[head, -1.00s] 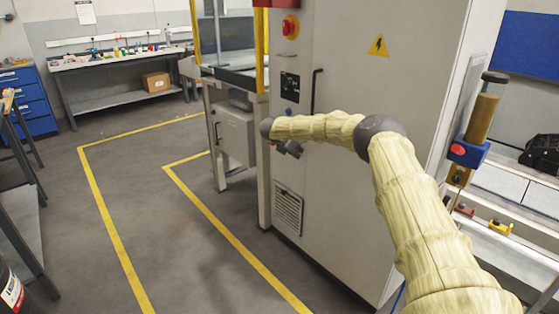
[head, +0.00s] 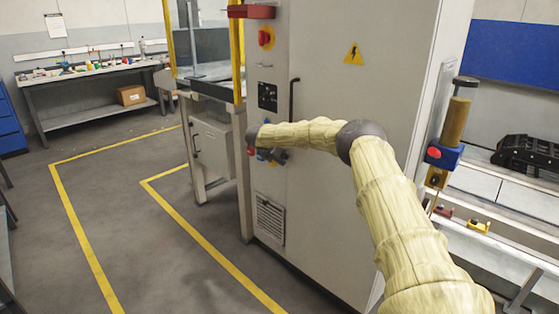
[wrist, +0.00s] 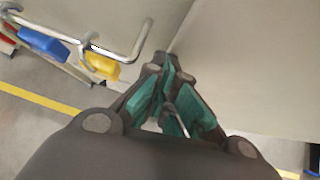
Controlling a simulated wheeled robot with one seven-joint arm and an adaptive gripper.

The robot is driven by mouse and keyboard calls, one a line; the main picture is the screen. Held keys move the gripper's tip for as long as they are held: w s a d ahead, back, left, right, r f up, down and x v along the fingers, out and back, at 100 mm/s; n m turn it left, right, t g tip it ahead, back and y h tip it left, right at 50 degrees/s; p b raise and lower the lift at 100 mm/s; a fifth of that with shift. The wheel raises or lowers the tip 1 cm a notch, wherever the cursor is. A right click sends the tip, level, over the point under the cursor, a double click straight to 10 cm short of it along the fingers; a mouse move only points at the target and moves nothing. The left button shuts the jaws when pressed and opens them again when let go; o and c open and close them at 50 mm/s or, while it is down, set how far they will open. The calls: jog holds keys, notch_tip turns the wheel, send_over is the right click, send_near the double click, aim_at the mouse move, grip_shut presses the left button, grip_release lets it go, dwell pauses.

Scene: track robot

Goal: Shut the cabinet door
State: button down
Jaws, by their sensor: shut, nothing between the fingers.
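The tall grey cabinet stands in the middle of the head view. Its broad door (head: 365,120) carries a yellow warning triangle and a black upright handle (head: 292,98) near its left edge. I cannot tell whether the door is ajar or flush. A pale panel (wrist: 250,70) fills the right side there, and a seam runs above the fingertips. Contact with the panel is unclear.
A metal rail (wrist: 115,50) with a yellow piece (wrist: 101,66) and a blue piece (wrist: 42,46) lies left of my fingers. A framed stand (head: 215,150) adjoins the cabinet on the left. A bench (head: 480,215) stands right. Open floor (head: 120,220) lies left.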

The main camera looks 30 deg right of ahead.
jog(key=a+f+v, duration=0.2)
jog(key=v, duration=1)
jog(key=shift+a+r+b, duration=0.25)
jog(key=shift+a+b, duration=0.05)
